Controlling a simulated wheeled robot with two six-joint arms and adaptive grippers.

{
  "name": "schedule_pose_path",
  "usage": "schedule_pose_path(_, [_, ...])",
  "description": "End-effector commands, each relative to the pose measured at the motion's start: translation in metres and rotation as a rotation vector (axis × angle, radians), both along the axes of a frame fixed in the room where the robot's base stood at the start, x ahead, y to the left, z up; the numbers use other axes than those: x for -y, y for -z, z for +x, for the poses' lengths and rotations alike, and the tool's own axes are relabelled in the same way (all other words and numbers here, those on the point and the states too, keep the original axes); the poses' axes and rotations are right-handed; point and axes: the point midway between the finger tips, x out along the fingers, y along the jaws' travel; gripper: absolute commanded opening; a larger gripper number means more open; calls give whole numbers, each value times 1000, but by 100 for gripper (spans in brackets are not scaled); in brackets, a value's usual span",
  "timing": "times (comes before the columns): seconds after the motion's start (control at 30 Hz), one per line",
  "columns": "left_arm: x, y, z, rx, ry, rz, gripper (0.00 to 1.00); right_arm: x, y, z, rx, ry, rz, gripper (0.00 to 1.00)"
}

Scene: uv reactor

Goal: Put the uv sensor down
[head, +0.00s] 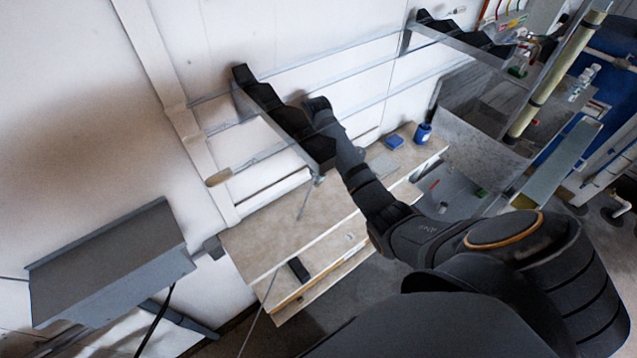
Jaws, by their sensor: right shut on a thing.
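My right arm reaches from the lower right up to the wall. Its gripper (318,106) is at the far end, close to a black zigzag holder (268,110) on a metal bracket by the wall. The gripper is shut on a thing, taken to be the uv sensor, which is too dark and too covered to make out. I cannot tell whether it touches the holder. My left gripper is not in view.
A narrow beige bench (290,235) runs along the wall below, with a blue box (394,142) and a blue bottle (423,133) at its far end. A grey sloped box (110,255) stands at lower left. A second black holder (460,35) is at upper right.

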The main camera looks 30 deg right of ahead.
Motion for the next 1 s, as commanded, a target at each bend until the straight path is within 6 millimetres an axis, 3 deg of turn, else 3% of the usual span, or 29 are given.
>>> schedule_pose_path(0.1, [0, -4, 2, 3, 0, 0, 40, 0, 16, 0, 0, 0, -1, 0])
schedule_pose_path(0.27, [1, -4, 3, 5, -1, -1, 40, 0, 22, 0, 1, -1, -1, 0])
schedule_pose_path(0.5, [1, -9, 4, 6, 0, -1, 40, 0, 56, 0, 0, -2, -1, 0])
schedule_pose_path(0.7, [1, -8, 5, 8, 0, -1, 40, 0, 58, -1, 0, -2, -2, 0])
schedule_pose_path(0.73, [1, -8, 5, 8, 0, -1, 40, 0, 59, -1, 0, -2, -2, 24])
schedule_pose_path(0.87, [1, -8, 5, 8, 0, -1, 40, 0, 58, -1, 0, -2, -2, 42])
schedule_pose_path(1.0, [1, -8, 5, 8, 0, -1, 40, 0, 58, 0, 1, -2, -2, 44])
